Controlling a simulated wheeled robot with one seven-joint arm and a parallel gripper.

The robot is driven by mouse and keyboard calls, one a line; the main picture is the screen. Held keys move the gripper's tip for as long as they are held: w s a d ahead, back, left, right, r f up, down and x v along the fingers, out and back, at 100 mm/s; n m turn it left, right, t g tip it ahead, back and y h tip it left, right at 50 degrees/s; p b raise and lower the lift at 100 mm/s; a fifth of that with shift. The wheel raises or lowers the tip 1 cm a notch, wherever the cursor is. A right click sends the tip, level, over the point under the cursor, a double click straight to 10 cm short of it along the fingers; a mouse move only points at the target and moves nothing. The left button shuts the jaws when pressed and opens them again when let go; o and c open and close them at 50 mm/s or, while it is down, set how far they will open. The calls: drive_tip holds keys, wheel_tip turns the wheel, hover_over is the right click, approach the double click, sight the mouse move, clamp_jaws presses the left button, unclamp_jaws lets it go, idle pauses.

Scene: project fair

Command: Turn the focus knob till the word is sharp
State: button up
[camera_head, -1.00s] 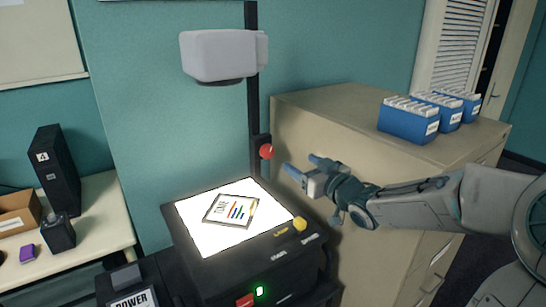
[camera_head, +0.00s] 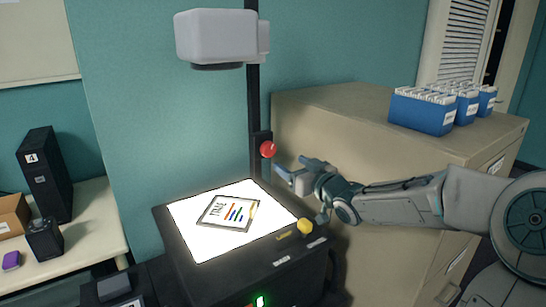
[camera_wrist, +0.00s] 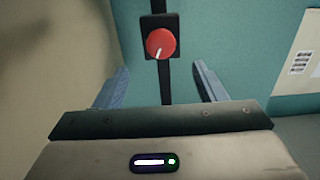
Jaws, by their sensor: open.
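The red focus knob (camera_head: 268,149) sits on a black block on the projector's upright post. It also shows in the wrist view (camera_wrist: 161,43), with a white pointer line running down and slightly left. My gripper (camera_head: 292,170) is open and empty, just right of the knob and a little below it. In the wrist view the knob lies ahead, between the two spread fingers (camera_wrist: 160,88) and apart from them. The overhead projector's lit stage (camera_head: 190,236) holds a framed slide (camera_head: 228,213) with a word and coloured bars. The projected word is not in view.
The projector head (camera_head: 222,38) is above the stage. A yellow knob (camera_head: 305,227) sits on the stage's front right. A beige cabinet (camera_head: 340,120) with blue file boxes (camera_head: 421,113) stands close behind my arm. A side table with black boxes (camera_head: 46,172) is at left.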

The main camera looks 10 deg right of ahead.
sight(270, 151)
drive_tip(key=shift+b+x, duration=0.35)
drive_tip(key=shift+x, duration=4.4)
drive_tip(key=shift+a, duration=0.1)
drive_tip(key=c, duration=1)
